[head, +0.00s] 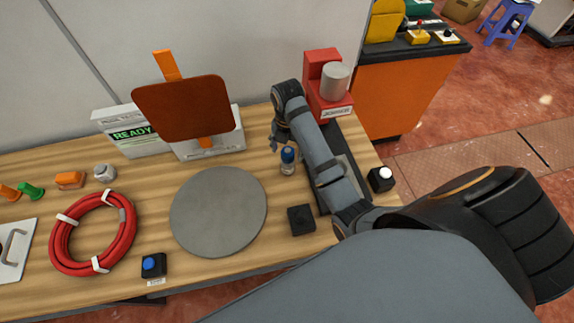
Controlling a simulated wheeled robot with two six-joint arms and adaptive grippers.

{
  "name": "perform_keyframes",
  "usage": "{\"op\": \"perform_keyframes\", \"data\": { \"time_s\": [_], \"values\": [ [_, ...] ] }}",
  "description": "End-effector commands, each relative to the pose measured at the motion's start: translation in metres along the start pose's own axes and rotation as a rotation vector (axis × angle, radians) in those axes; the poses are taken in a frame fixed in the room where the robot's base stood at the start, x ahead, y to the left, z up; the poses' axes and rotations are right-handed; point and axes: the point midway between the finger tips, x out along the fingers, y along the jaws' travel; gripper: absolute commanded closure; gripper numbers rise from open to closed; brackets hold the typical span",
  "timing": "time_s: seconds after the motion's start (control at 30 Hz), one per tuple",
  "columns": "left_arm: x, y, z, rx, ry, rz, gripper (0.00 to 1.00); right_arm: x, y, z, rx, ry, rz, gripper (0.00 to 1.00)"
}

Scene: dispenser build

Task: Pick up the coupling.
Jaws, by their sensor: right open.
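A small upright piece with a blue top and a pale grey body (288,161) stands on the wooden bench, right of the round grey disc. It may be the coupling, but a small grey fitting (104,172) at the left could also be it; I cannot tell which. My right gripper (283,143) is open, its fingers pointing down just behind and above the blue-topped piece. Whether the fingers touch it is unclear, and my arm hides part of the bench there. My left gripper is not in view.
The grey disc (218,212) lies mid-bench. A red hose coil (78,262), a blue-button box (153,265) and a black block (301,220) are near the front. A brown panel (184,108), a READY box (131,133) and a red machine (322,75) stand behind.

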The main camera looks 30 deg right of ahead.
Motion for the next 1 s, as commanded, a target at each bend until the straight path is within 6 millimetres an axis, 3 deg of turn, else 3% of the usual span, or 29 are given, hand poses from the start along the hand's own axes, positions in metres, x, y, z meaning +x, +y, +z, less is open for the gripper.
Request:
{"op": "perform_keyframes", "data": {
  "time_s": [0.13,0.23,0.43,0.7,1.0],
  "values": [
    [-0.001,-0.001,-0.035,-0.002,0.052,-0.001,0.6,0.004,0.0,0.0,0.0,0.001,-0.001,0.29],
    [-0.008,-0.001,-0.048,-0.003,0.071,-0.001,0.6,0.018,-0.001,-0.001,0.0,0.003,-0.003,0.29],
    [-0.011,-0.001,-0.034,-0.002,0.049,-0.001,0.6,0.049,0.0,0.0,0.0,0.001,-0.001,0.29],
    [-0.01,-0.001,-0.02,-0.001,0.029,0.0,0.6,0.054,0.001,0.001,0.0,-0.001,0.001,0.31],
    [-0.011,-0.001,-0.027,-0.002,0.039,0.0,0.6,0.053,0.0,0.001,0.0,-0.001,0.001,0.71]
  ]
}}
